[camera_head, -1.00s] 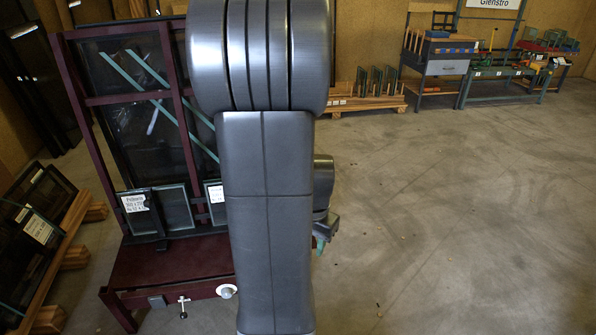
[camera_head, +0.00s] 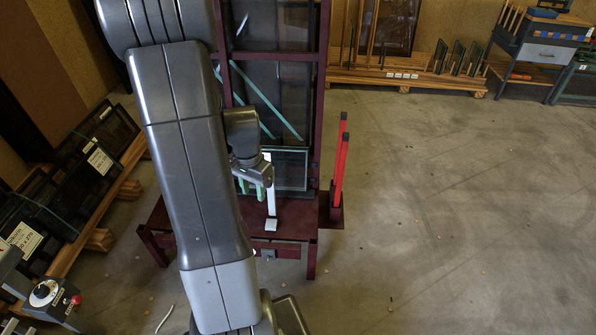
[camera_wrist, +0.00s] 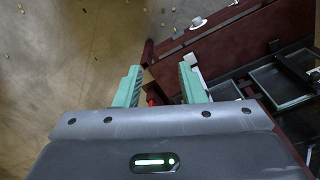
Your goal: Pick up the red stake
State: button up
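Two red stakes with black tops stand close together at the right side of the dark red glass frame; the nearer red stake (camera_head: 340,170) partly covers the farther one (camera_head: 338,140). They stand upright on a small dark red base (camera_head: 336,212). My gripper (camera_head: 252,191) is left of the stakes, above the frame's low table and apart from them. In the wrist view my gripper (camera_wrist: 160,70) has its two green fingers spread with a gap between them. A small red patch shows low in that gap; I cannot tell if it is a stake.
The dark red frame (camera_head: 322,90) with glass panes rises behind my gripper, its table (camera_head: 290,232) below. Glass panels (camera_head: 105,150) lean on a wooden rack at left. Another wooden rack (camera_head: 405,80) stands at the back. The floor at right is clear.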

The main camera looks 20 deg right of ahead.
aim_at(345, 135)
jog(key=i+l+u, duration=0.15)
jog(key=l+u, duration=0.25)
jog(key=l, duration=1.2)
jog(key=k+l+u, duration=0.1)
jog(key=l+u, duration=0.35)
jog(key=l, duration=1.1)
